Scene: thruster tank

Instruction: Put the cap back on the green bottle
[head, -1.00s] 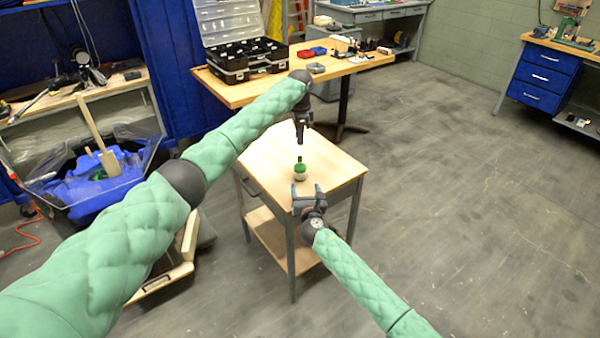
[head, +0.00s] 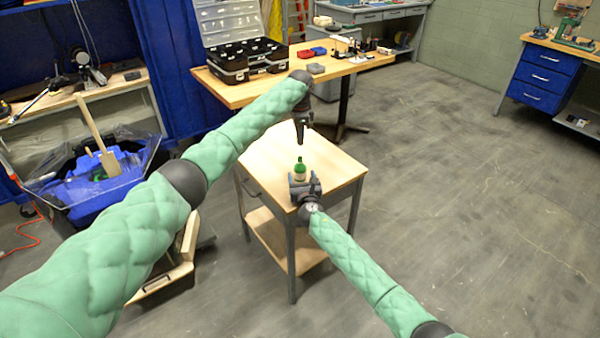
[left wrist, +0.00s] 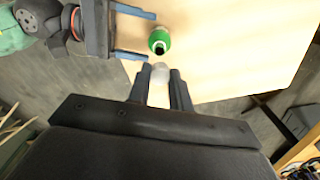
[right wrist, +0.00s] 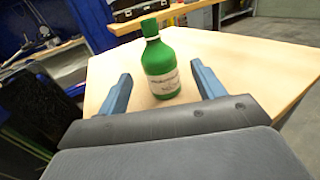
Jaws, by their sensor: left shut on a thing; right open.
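The green bottle (head: 300,172) with a pale label stands upright on the small wooden table. It also shows in the right wrist view (right wrist: 160,68), and from above in the left wrist view (left wrist: 159,38), where its top shows a dark opening. My left gripper (head: 301,141) is above the bottle, pointing down. It is shut on a small whitish thing, seemingly the cap (left wrist: 160,72), mostly hidden by the fingers. My right gripper (head: 304,186) is low at the table's near side, open, its blue fingers (left wrist: 131,32) pointing at the bottle and not touching it.
The small table top (head: 270,165) is otherwise clear. Behind it, a larger wooden table (head: 240,93) carries an open black case (head: 238,55) and small items. A blue bin (head: 85,195) under clear plastic stands at left. Open floor lies to the right.

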